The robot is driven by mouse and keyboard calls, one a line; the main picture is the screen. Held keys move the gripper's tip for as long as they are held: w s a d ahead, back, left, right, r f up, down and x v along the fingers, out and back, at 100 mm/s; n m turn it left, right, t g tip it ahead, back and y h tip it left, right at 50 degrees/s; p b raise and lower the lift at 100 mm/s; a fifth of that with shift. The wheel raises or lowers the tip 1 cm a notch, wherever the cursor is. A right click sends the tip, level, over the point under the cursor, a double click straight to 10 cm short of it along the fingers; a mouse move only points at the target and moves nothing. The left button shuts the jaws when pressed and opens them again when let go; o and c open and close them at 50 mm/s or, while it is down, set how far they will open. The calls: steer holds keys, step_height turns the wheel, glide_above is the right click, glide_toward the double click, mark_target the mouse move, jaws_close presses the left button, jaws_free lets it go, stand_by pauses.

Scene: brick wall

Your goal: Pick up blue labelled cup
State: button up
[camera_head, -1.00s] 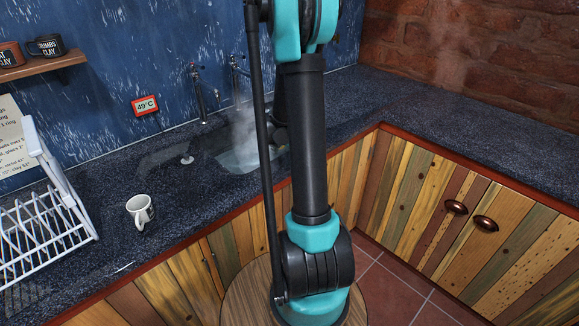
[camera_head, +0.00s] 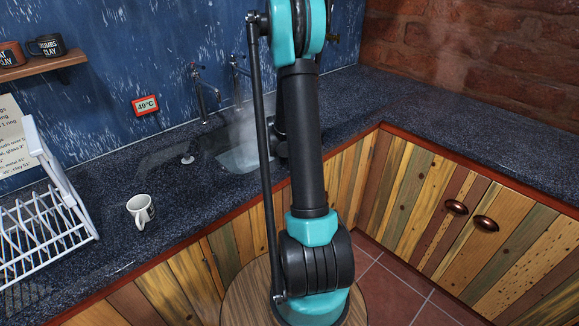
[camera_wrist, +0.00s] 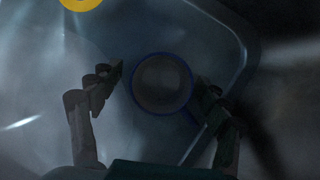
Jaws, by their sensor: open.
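In the wrist view, a round cup with a blue rim (camera_wrist: 162,84) is seen from above in a dim basin. Its label does not show, and its handle may point to the lower right, but the dark hides it. My gripper (camera_wrist: 156,90) is open, one finger left of the cup and the other at its right side. I cannot tell whether either finger touches it. In the head view my arm blocks part of the sink, and neither the gripper nor this cup shows there.
A yellow round thing (camera_wrist: 80,2) is cut off at the wrist view's top. The steaming sink (camera_head: 240,158) has taps (camera_head: 203,95) behind it. A white mug (camera_head: 141,209) and a white dish rack (camera_head: 45,220) stand left on the dark counter (camera_head: 455,135).

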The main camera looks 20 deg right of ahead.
steer(key=c, duration=1.4)
steer(key=shift+o, duration=0.2)
steer(key=shift+r, duration=0.15)
